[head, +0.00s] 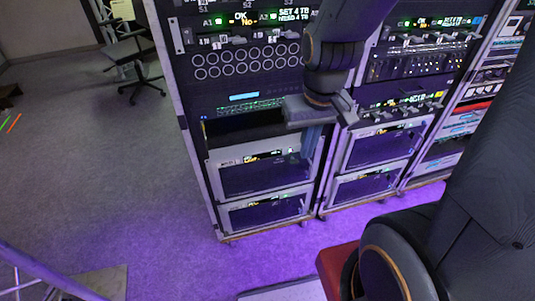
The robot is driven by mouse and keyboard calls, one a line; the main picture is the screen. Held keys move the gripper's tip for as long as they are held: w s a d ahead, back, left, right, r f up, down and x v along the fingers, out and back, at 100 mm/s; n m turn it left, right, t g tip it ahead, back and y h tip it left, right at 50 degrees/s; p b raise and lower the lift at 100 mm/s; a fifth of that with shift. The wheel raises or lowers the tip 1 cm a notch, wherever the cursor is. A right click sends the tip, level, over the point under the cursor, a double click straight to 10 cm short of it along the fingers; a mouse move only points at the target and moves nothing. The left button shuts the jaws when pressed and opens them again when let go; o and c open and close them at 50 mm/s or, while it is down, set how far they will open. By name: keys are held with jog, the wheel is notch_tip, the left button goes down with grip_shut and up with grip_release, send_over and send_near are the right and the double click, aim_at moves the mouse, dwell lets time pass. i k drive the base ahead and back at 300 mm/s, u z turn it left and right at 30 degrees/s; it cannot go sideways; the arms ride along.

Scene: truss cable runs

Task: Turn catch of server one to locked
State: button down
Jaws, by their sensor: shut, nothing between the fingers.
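My gripper (312,138) hangs in front of the right side of the left rack (200,150), below the grey wrist block. Its fingers point down and are shut and empty, small in the picture. Beneath a dark open slot (243,128) in that rack sit an upper server unit (262,178) and a lower server unit (265,213), both with pale frames and dark fronts. The fingers are near the upper unit's top right corner; I cannot tell whether they touch it. I cannot make out a catch or which unit is server one.
A middle rack (375,160) with similar units and a right rack (455,140) stand alongside. My arm covers part of the racks. An office chair (140,75) stands at the upper left. The grey floor (100,170) left of the racks is mostly clear. A red block (335,265) is at the bottom.

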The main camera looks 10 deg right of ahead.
aim_at(293, 162)
jog(key=z, duration=1.05)
jog(key=k, duration=0.95)
jog(key=u, duration=0.55)
